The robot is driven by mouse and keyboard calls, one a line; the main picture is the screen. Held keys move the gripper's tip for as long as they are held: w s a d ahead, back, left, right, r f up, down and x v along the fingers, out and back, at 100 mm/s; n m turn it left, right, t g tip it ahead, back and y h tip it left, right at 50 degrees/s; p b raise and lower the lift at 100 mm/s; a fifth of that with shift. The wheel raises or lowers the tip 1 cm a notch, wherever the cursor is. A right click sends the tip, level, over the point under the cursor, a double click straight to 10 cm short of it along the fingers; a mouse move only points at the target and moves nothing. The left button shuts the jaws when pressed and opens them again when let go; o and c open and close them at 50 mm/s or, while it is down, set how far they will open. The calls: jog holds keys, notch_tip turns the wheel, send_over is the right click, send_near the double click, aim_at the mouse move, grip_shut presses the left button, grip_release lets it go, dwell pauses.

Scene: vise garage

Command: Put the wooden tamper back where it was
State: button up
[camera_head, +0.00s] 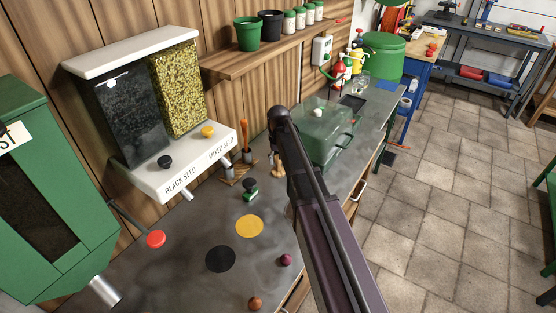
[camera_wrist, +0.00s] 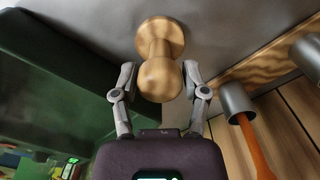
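The wooden tamper (camera_wrist: 160,80) is light wood with a round knob, a narrow neck and a wider round foot. In the wrist view its foot is against the grey bench top. My gripper (camera_wrist: 162,68) has one finger on each side of the tamper, with narrow gaps visible between fingers and wood. In the head view my arm hides most of the gripper and the tamper. A wooden holder board (camera_head: 238,172) with metal cups is beside them; an orange-handled tool (camera_head: 244,134) stands in one cup. The board (camera_wrist: 258,72) also shows in the wrist view.
A green translucent box (camera_head: 325,138) stands close to the right of my gripper. Seed dispensers (camera_head: 170,172) are at the left. A yellow disc (camera_head: 249,226), a black disc (camera_head: 220,259) and small knobs lie on the bench. A shelf (camera_head: 270,50) with pots hangs behind.

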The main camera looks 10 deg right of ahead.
jog(key=shift+o, duration=0.8)
jog(key=shift+r, duration=0.15)
notch_tip(320, 180, up, 12)
jog(key=p, duration=1.2)
dwell(0.3)
jog(key=s, duration=2.4)
jog(key=shift+s, duration=0.1)
